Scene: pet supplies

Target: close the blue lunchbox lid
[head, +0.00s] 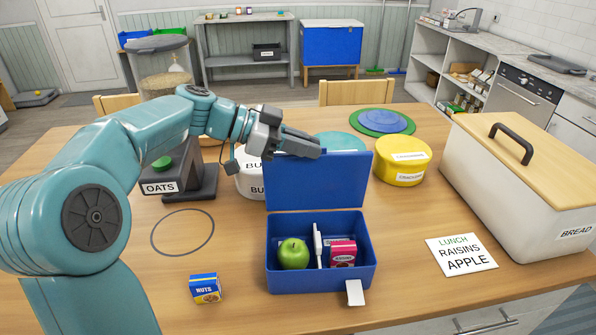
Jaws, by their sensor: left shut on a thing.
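The blue lunchbox (320,283) stands on the table in the middle of the head view. Its blue lid (318,182) is raised, standing nearly upright at the back edge. Inside the box are a green apple (293,254), a white divider (318,245) and a red raisin box (343,253). A white latch tab (355,292) hangs at the front. My left gripper (303,145) is at the top left edge of the lid, shut on it. The fingers hide part of that edge. My right gripper is not in view.
A nuts box (205,288) and a lunch note card (461,254) lie either side of the lunchbox. A white canister (249,183) and a yellow tub (403,162) stand behind it. A bread bin (520,195) is at right, an oats dispenser (172,180) at left.

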